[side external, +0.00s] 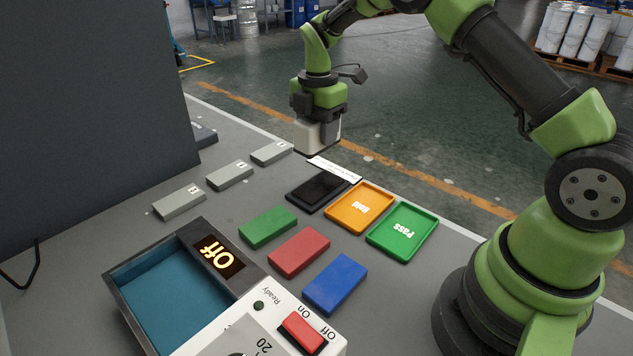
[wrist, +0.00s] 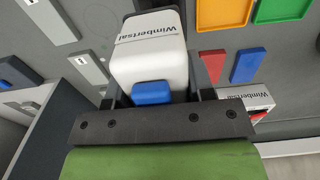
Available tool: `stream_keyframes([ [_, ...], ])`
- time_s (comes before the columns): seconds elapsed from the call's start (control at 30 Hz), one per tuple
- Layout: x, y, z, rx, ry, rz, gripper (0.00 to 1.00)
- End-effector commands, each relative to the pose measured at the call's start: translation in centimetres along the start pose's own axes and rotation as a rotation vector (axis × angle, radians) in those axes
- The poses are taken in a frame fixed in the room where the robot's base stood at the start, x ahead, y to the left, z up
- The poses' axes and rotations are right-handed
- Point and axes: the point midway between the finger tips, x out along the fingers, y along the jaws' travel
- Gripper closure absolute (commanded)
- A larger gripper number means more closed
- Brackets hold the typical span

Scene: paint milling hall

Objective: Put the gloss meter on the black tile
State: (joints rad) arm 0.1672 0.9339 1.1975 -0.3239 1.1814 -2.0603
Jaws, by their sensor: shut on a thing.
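The gloss meter (side external: 306,134) is a white box with a dark base, held by my gripper (side external: 320,122) in the side view. In the wrist view the white gloss meter (wrist: 150,62) has a blue button and the word "Wimbertsal", and it sits between the jaws of my gripper (wrist: 152,98). The black tile (side external: 311,195) lies flat on the grey table, with a white label strip along its far edge. The gloss meter is beyond the tile's far end, apart from it and seemingly above the table. In the wrist view the gloss meter hides most of what is behind it.
An orange "Hold" tray (side external: 374,196) and a green "Pass" tray (side external: 415,221) lie right of the tile. Green (side external: 268,227), red (side external: 299,252) and blue (side external: 335,284) blocks lie nearer. Three grey blocks (side external: 229,175) lie left. A dark panel (side external: 80,110) stands left.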

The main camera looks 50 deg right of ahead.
Motion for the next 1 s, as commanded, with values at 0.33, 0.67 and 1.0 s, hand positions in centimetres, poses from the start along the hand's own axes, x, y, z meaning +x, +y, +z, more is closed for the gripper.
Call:
stream_keyframes([
  [0.33,5.6,-0.1,0.3,-0.001,0.002,-0.001,0.94],
  [0.67,9.4,-0.1,0.2,-0.001,0.002,0.001,0.94],
  [1.0,9.7,-0.1,0.2,-0.001,0.002,0.002,0.94],
])
